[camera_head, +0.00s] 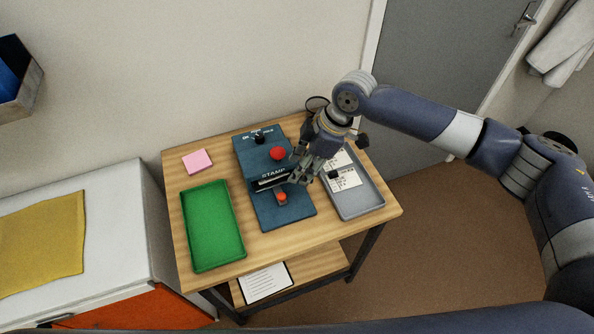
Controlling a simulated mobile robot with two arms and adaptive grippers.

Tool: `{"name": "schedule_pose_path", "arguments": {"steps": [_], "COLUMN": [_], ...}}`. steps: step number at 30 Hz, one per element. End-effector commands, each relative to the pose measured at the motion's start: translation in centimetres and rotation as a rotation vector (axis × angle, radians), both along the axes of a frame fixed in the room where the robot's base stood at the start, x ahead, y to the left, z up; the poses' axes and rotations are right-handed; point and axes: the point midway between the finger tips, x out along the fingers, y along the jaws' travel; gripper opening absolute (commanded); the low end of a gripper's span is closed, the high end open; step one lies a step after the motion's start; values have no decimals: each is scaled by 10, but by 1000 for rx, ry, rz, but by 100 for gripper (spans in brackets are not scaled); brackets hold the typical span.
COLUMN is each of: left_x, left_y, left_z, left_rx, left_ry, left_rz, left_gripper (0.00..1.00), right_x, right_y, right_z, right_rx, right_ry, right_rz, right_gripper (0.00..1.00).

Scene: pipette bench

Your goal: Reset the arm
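My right arm reaches in from the right side. Its gripper (303,177) points down over the right side of the blue stamp machine (262,165), between it and the grey tray (357,210). The fingers are small and seen at an angle, so their opening is unclear, and I see nothing held in them. The machine has a red dome (278,153) on top and a small orange-red piece (282,197) on its lower plate. White cards (345,181) lie in the grey tray, partly hidden by my gripper. My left gripper is not in view.
An empty green tray (213,226) lies left of the machine on the wooden table (290,241). A pink pad (197,161) is at the back left. A clipboard (265,284) lies on the lower shelf. A white cabinet with a yellow cloth (42,242) stands left.

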Motion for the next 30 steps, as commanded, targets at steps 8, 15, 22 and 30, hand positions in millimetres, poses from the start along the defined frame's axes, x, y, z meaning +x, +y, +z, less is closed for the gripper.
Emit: {"name": "schedule_pose_path", "arguments": {"steps": [8,15,22,30], "left_x": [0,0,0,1], "left_y": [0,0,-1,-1], "left_z": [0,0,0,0], "left_rx": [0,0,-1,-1], "left_ry": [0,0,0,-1], "left_rz": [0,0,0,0], "left_gripper": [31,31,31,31], "right_x": [0,0,-32,-94], "right_y": [0,0,26,71], "right_z": [1,1,-17,-34], "right_rx": [0,1,36,148], "right_ry": [0,0,15,15], "right_rz": [1,1,20,-51], "right_gripper": [41,41,41,41]}}
